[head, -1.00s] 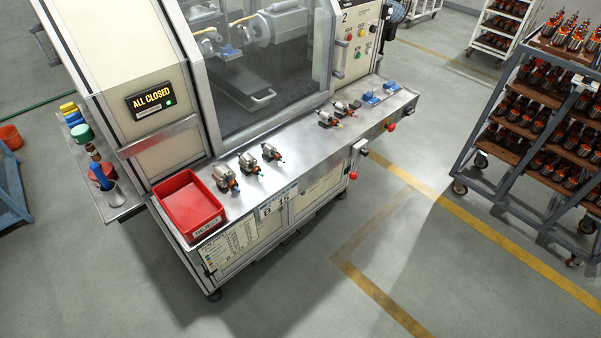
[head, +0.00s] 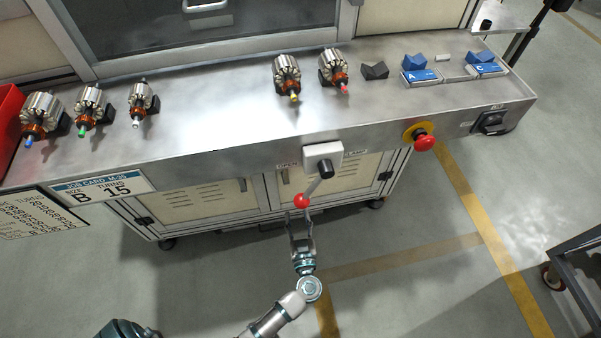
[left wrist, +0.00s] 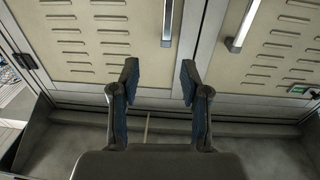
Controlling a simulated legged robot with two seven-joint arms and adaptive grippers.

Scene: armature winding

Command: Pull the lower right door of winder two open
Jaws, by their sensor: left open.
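The lower right door of winder two (head: 345,178) is a beige vented panel under the steel worktop and appears shut. It also shows in the left wrist view (left wrist: 285,45), with an upright metal handle (left wrist: 243,27) near its left edge. The lower left door (head: 200,195) is beside it and appears shut; its handle (left wrist: 168,22) shows between the finger lines in the wrist view. My left gripper (head: 301,222) is open and empty, below the worktop edge, in front of the doors near their seam. Its fingers (left wrist: 157,80) point toward the doors, apart from both handles. My right gripper is out of view.
A lever with a red knob (head: 301,201) hangs from the worktop front, close above my left gripper. A red stop button (head: 424,142) sticks out farther right. Several armatures (head: 287,75) stand on the worktop. A dark rack (head: 580,262) stands at the right. Floor before the doors is clear.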

